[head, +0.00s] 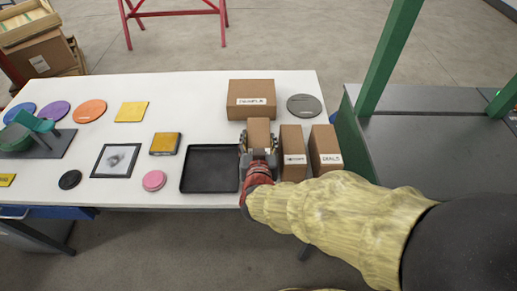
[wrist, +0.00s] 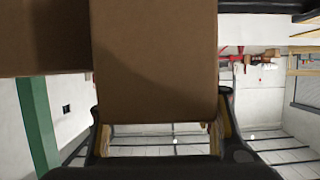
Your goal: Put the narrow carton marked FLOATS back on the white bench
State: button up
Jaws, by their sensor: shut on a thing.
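A narrow brown carton (head: 259,131) is in my gripper (head: 259,152), over the right part of the white bench (head: 180,92). My gripper is shut on it from the front edge side. Its marking is hidden, so I cannot read whether it says FLOATS. In the wrist view the carton (wrist: 155,60) fills the upper middle, between the fingers of my gripper (wrist: 160,130). I cannot tell whether its base touches the bench.
A wider carton (head: 251,88) and a grey disc (head: 304,104) are behind. A black tray (head: 210,170) lies left. Bench behind the tray is clear.

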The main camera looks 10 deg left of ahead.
jog(key=shift+f+b, duration=0.45)
jog(key=shift+f, duration=1)
jog(key=shift+f, duration=0.2)
jog(key=o, duration=1.7)
jog(key=shift+c, duration=0.2)
jog(key=shift+s+r, duration=0.25)
jog(key=shift+r, duration=0.1)
jog(key=p+v, duration=0.4)
jog(key=v, duration=0.7)
jog(key=shift+s, duration=0.25)
jog(key=shift+d, duration=0.1)
